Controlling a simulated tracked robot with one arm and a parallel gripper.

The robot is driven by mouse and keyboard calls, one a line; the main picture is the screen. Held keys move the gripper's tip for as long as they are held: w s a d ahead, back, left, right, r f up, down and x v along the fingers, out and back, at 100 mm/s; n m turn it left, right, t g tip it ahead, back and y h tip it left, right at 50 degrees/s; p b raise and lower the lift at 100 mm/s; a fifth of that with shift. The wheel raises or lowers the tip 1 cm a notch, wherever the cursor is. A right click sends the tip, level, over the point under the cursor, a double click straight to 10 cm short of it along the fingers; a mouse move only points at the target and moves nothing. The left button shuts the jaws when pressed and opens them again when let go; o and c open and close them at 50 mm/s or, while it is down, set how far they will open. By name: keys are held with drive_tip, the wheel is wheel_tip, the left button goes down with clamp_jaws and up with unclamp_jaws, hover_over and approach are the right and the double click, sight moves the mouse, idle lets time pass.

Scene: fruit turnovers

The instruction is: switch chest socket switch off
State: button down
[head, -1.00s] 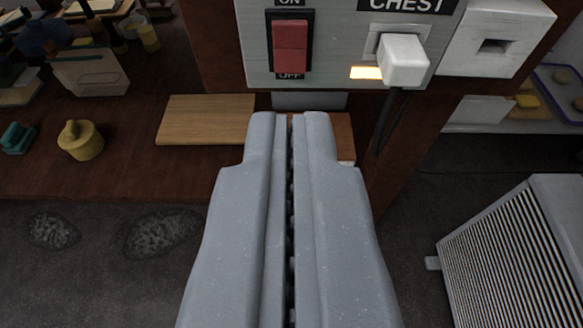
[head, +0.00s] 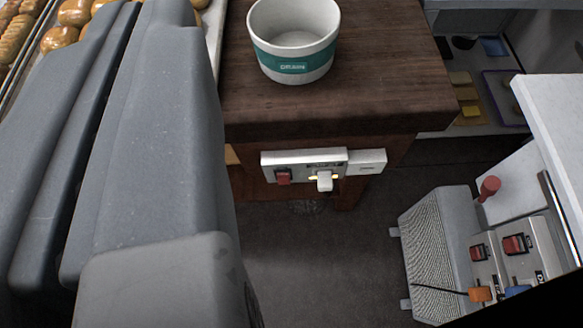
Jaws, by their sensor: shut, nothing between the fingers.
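The chest socket panel (head: 270,163) is a pale plate on the front of the wooden counter, small and right of centre. Its red rocker switch (head: 283,178) sits at the left of the plate. The labels are too small to read now, and I cannot tell which way the rocker is pressed. My gripper (head: 128,18) is large at the left, shut and empty, well apart from the panel. It hides part of the counter.
A white bowl with a teal band (head: 292,68) stands on the dark wooden countertop (head: 385,75) above the panel. Trays of buns (head: 62,38) lie at upper left. A ribbed grey unit (head: 432,245) and red switches (head: 515,244) stand at right. The floor below the panel is clear.

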drive_tip(key=s+d+r, duration=0.2)
drive_tip(key=s+r, duration=0.6)
drive_tip(key=r, duration=0.1)
drive_tip(key=s+d+r+h, duration=0.1)
drive_tip(key=s+d+r, duration=0.2)
drive_tip(key=s+r, duration=0.5)
drive_tip(key=shift+d+r, duration=0.3)
drive_tip(key=shift+r, duration=0.05)
